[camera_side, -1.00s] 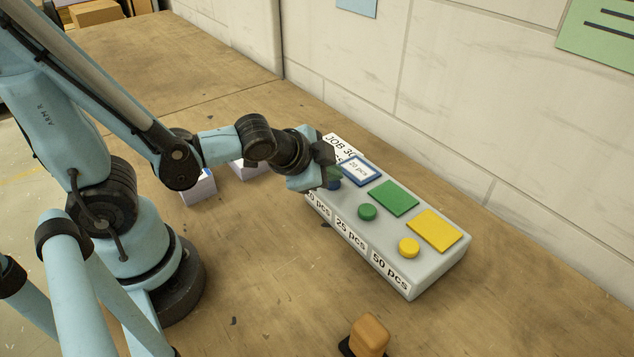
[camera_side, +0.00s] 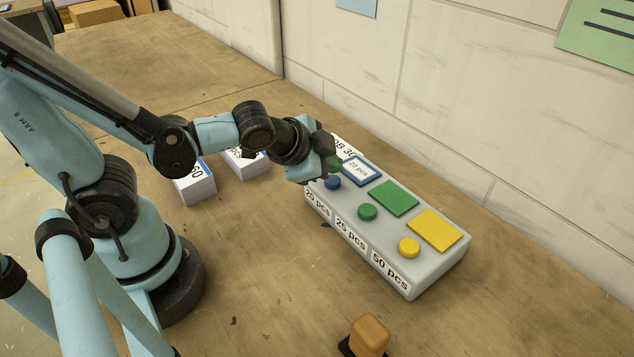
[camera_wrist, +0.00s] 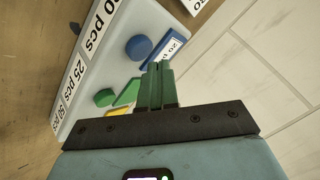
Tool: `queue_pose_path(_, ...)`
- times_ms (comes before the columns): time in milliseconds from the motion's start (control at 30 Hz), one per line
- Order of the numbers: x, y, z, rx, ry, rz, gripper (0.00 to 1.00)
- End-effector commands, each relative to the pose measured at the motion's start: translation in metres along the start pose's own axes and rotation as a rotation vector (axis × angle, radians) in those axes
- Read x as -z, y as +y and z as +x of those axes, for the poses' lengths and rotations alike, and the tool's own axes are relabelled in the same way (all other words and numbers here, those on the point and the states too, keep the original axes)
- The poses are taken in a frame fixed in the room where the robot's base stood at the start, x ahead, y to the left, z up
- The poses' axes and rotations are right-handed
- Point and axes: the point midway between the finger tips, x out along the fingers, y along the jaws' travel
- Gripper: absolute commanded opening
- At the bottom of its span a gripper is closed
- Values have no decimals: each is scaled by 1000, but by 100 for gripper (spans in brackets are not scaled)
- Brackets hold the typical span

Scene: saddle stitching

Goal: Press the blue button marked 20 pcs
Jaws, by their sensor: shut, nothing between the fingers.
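The blue button (camera_side: 333,182) is the round button at the far end of a grey box (camera_side: 440,272). The label "20 pcs" (camera_side: 317,204) is on the box's front edge beside it. In the wrist view the blue button (camera_wrist: 139,47) is in full sight, with the blue-framed "20 pcs" card (camera_wrist: 166,46) next to it. My gripper (camera_side: 334,164) is above the box's far end, behind the blue button in the side view. Its green fingers (camera_wrist: 157,68) are together and empty, and look apart from the button. Their exact height above the box is unclear.
The green button (camera_side: 367,212) and yellow button (camera_side: 409,247) follow along the box, beside green and yellow plates. White blocks (camera_side: 196,188) stand left of my gripper. An orange-brown object (camera_side: 369,335) is at the front. The wall runs behind the box.

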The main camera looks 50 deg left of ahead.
Motion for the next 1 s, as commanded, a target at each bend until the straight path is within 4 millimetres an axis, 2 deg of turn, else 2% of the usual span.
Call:
queue_pose_path(600,24,-24,-33,0,0,0,0)
queue_pose_path(1000,25,-25,-35,0,0,0,0)
